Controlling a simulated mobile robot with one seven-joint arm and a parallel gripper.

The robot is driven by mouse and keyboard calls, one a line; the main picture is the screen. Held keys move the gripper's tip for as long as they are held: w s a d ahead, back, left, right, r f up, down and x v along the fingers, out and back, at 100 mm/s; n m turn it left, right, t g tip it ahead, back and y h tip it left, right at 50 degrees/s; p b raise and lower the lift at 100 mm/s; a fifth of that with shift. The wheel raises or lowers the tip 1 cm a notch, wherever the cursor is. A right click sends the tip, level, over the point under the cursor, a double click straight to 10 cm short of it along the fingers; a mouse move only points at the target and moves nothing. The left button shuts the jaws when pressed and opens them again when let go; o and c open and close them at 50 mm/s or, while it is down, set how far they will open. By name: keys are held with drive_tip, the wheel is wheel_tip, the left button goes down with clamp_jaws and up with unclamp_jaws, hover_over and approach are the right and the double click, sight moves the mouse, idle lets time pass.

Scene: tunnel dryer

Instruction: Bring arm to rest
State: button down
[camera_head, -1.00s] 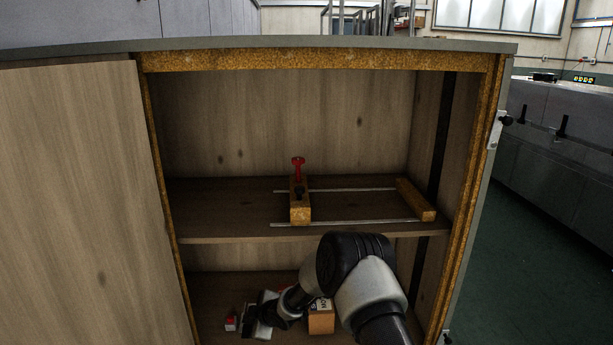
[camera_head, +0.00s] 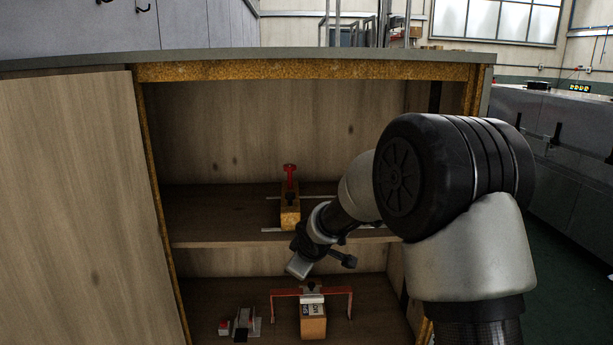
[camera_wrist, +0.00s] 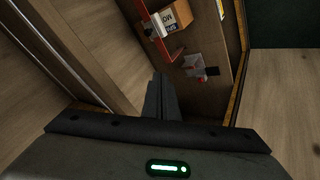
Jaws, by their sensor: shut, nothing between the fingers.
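My gripper (camera_head: 298,266) is inside the open cabinet, in front of the gap between the two shelves in the head view. It points down and left. In the wrist view its fingers (camera_wrist: 160,98) are together with nothing between them. My upper arm links cover the right part of the cabinet opening and part of the upper shelf in the head view. The gripper appears clear of the things on the lower shelf.
The upper shelf (camera_head: 215,230) bears a wooden clamp (camera_head: 290,217) with a red handle. The lower shelf holds a labelled wooden block (camera_head: 313,328), a red frame (camera_head: 340,291) around it and a small grey item (camera_head: 242,322). A cabinet door (camera_head: 75,210) stands at left.

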drive_tip(key=s+d+r+m+h, duration=0.2)
drive_tip(key=s+d+r+m, duration=0.4)
drive_tip(key=s+d+r, duration=0.7)
drive_tip(key=s+d+r+m+g, duration=0.2)
drive_tip(key=s+m, duration=0.4)
drive_tip(key=s, duration=1.8)
wheel_tip(320, 180, up, 24)
drive_tip(key=p, duration=2.4)
drive_tip(key=shift+s+r+p, duration=0.2)
drive_tip(key=shift+p, duration=0.1)
